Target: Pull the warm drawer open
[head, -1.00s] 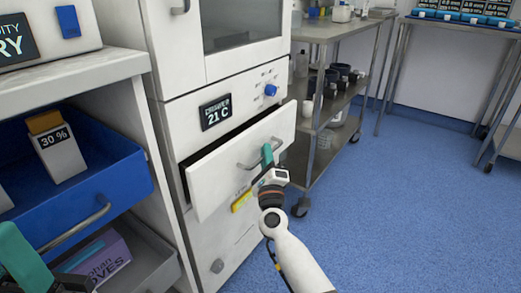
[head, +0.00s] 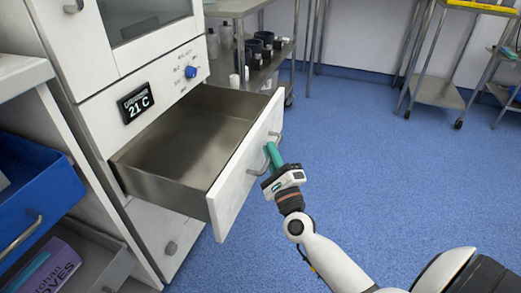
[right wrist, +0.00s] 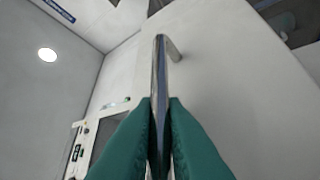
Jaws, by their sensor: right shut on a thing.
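The warm drawer (head: 180,148) stands well out of the white cabinet in the head view. Its metal inside is bare and looks empty. A display reading 21 C (head: 136,102) sits on the cabinet above it. My right gripper (head: 270,152) is at the drawer's front, its green fingers shut on the metal bar handle (head: 279,137). In the right wrist view the handle (right wrist: 159,80) runs between the two green fingers (right wrist: 160,125). My left gripper is not in view.
A blue drawer (head: 40,190) stands out at the left, above a grey drawer with a gloves box (head: 45,268). A steel shelf cart (head: 262,70) stands behind the warm drawer. The blue floor (head: 380,170) to the right is clear.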

